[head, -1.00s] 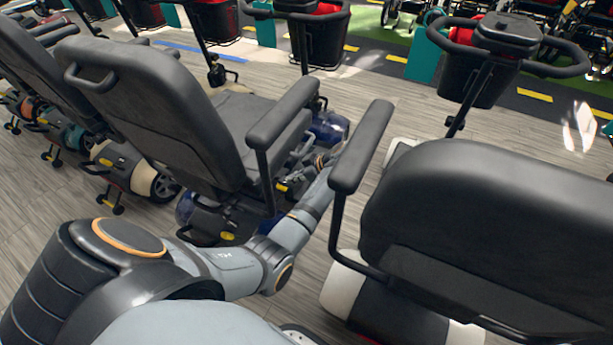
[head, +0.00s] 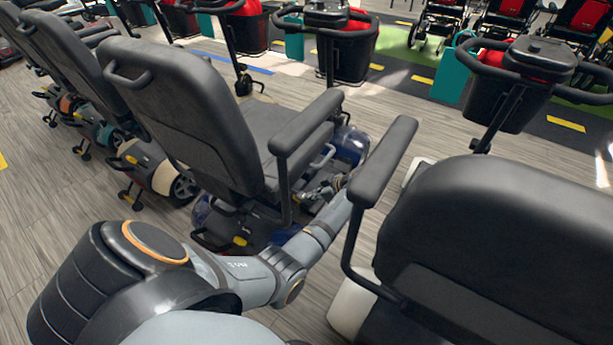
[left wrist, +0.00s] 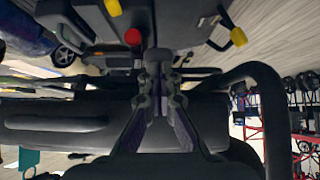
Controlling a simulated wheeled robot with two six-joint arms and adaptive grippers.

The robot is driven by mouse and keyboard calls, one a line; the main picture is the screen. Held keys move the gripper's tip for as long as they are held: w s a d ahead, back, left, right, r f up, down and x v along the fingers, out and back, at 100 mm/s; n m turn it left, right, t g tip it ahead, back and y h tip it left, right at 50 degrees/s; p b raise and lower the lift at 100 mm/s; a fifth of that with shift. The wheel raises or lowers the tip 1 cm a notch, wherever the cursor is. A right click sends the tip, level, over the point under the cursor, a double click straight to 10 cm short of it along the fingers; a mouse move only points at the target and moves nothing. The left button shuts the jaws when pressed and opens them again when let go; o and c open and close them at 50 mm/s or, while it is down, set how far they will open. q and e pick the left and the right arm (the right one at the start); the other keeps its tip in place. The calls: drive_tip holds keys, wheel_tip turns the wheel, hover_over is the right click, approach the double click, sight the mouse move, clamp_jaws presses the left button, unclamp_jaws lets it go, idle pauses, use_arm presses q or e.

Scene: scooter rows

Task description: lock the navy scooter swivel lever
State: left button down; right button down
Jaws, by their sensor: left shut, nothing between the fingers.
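The navy scooter (head: 352,144) stands in the middle of the head view, with a dark grey seat and glossy navy body panels. My left gripper (head: 322,190) reaches in low beside its seat, between it and the scooter at right. The left wrist view shows the gripper (left wrist: 158,62) with its fingers together and empty. A red knob (left wrist: 132,36) shows just left of the fingertips, apart from them in the picture. Yellow-tipped levers show at upper right (left wrist: 237,37) and upper left (left wrist: 113,7). I cannot tell which part is the swivel lever. My right gripper is not in view.
Another scooter's seat back (head: 490,240) and armrest (head: 384,160) stand close to my left forearm on the right. More scooters (head: 60,70) line the left. Wheelchairs (head: 505,25) stand at the back. Bare wooden floor (head: 60,220) lies at left.

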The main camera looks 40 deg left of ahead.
use_arm(q)
drive_tip(key=shift+s+d+f, duration=0.2)
drive_tip(key=shift+f, duration=0.25)
drive_tip(key=v, duration=0.8)
drive_tip(key=shift+w+a+r, duration=0.2)
drive_tip(key=shift+a+r, duration=0.1)
drive_tip(key=shift+a, duration=0.05)
